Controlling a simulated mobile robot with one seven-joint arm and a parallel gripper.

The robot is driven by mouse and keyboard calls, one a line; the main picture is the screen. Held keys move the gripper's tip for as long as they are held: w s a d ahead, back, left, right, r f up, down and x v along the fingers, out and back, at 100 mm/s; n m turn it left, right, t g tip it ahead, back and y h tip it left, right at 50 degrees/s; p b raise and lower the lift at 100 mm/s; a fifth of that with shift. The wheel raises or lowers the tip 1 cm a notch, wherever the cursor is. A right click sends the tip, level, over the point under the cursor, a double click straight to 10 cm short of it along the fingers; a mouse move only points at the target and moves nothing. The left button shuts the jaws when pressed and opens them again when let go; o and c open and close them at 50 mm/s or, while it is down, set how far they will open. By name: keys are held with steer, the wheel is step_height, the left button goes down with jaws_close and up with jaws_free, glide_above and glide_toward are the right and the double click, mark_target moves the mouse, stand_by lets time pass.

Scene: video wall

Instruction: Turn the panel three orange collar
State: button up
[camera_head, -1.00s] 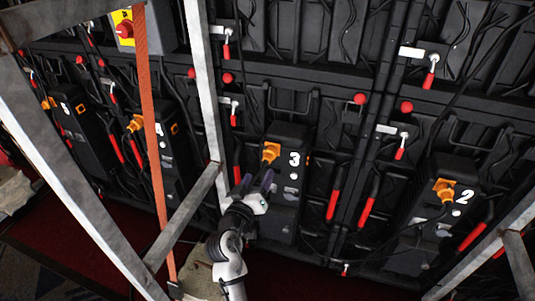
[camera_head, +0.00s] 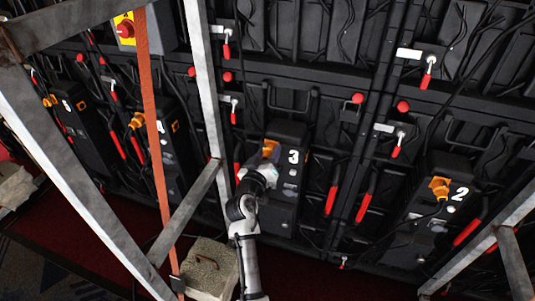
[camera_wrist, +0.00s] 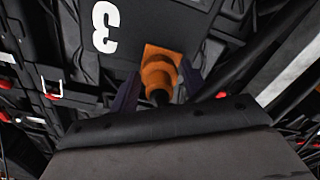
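Panel three is a black box marked with a white 3 (camera_head: 293,157), hanging on the dark wall. Its orange collar (camera_head: 270,148) shows just above my gripper (camera_head: 260,174), which hides its lower part. In the wrist view the orange collar (camera_wrist: 158,68) sits on its square orange base, with a black cable end below it. The two dark purple fingers of my gripper (camera_wrist: 159,80) stand apart on either side of the collar. A gap shows between each finger and the collar, so the gripper is open. How deep the fingers reach past the collar is unclear.
Metal frame bars (camera_head: 203,90) and an orange strap (camera_head: 150,130) stand left of my arm. Red handles (camera_head: 332,200) hang right of panel three. Panel two (camera_head: 440,210) has another orange collar (camera_head: 439,188). A stone-like block (camera_head: 205,275) lies below.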

steer(key=c, duration=0.7)
steer(key=shift+f+m+b, duration=0.15)
steer(key=shift+m+b, duration=0.15)
steer(key=shift+b, duration=0.4)
steer(key=shift+f+m+b, duration=0.1)
steer(key=shift+m+b, duration=0.5)
steer(key=shift+b, duration=0.45)
steer(key=m+b, duration=0.2)
steer(key=b, duration=0.1)
steer(key=shift+b, duration=0.3)
steer(key=m+b, duration=0.4)
steer(key=shift+r+m+b, duration=0.2)
steer(key=shift+m+b, duration=0.3)
steer(key=shift+b, duration=0.25)
steer(key=shift+r, duration=0.1)
